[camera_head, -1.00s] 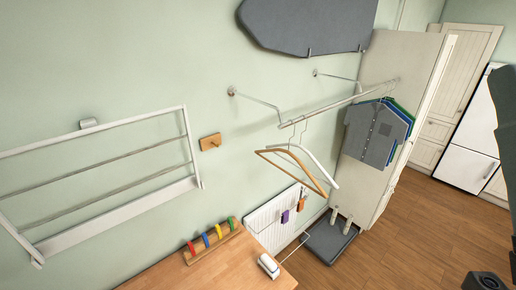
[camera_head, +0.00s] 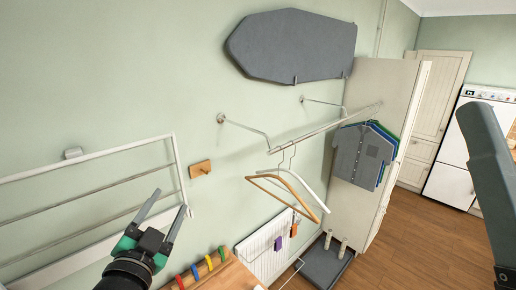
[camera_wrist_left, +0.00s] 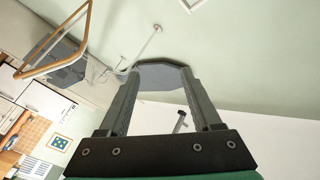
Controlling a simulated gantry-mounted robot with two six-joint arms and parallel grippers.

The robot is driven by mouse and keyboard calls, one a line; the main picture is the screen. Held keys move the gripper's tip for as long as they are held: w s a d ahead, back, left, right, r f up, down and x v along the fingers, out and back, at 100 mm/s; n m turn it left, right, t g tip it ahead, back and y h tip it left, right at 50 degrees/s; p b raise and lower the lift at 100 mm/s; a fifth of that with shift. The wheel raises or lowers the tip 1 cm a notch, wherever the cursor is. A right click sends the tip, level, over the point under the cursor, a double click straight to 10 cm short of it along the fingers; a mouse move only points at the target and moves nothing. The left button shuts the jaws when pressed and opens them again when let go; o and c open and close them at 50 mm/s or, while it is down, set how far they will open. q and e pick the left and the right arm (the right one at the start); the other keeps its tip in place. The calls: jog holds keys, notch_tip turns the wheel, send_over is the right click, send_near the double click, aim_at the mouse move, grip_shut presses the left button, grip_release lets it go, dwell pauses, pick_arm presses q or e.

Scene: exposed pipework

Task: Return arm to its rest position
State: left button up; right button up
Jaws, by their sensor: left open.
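My left gripper (camera_head: 160,218) is in the lower left of the head view, in front of the white wall drying rack. Its two fingers are spread and nothing is between them. In the left wrist view the gripper (camera_wrist_left: 162,88) is also open and empty, its fingers pointing towards the wall. A dark arm part of mine (camera_head: 485,160) stands at the right edge of the head view. My right gripper does not show.
The drying rack (camera_head: 90,157) is at the left. A wooden worktop (camera_head: 235,276) is below. An ironing board (camera_head: 290,47) hangs above.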

pick_arm(q)
jog(key=s+d+r+n+t+h, duration=0.1)
jog(key=s+r+n+t, duration=0.6)
jog(key=s+r, duration=1.4)
notch_tip(320, 180, up, 3)
jog(key=shift+d+t+h, duration=0.15)
jog(key=shift+t+h, duration=0.15)
jog(key=shift+t, duration=0.6)
